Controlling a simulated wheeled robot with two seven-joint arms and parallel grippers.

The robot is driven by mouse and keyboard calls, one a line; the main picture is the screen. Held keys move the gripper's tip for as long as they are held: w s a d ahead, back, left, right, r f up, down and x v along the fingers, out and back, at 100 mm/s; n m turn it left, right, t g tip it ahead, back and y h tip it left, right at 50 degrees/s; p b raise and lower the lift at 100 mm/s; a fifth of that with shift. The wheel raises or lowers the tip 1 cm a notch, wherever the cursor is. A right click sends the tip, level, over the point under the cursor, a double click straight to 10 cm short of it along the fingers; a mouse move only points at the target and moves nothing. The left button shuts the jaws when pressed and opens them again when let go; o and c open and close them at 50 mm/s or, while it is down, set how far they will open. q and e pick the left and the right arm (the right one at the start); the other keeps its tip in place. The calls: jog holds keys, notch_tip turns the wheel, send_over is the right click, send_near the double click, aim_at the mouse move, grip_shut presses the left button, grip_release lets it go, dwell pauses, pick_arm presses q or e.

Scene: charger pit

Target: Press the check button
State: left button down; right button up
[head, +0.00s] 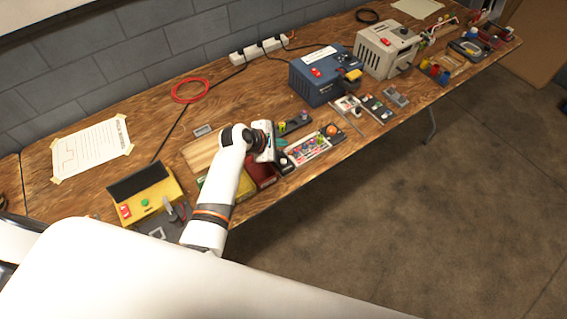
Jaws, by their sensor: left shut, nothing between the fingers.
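Several buttons show, and I cannot read which one is the check button. A yellow box (152,193) on the near left of the bench has a round green button (144,202) and a red switch (125,210). A pale panel (308,149) with small coloured parts lies right of my arm, with an orange round knob (333,130) at its far end. My right gripper is out of view.
A blue box (318,82) and a beige box (385,55) stand along the back. A dark red tray (262,175) lies beside my left wrist. A red cable ring (190,90) and a power strip (258,48) lie near the wall. The floor in front is clear.

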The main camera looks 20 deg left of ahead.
pick_arm(q)
jog(key=b, duration=0.5)
send_over(284, 162)
jog(key=a, duration=0.1)
jog(key=f, duration=0.3)
jog(key=s+f, duration=0.1)
jog(key=f, duration=0.1)
jog(key=shift+w+f+b, duration=0.1)
jog(key=shift+f+b, duration=0.4)
jog(key=shift+f, duration=0.55)
jog(key=shift+f, duration=0.15)
dwell(0.3)
jog(key=shift+f, duration=0.25)
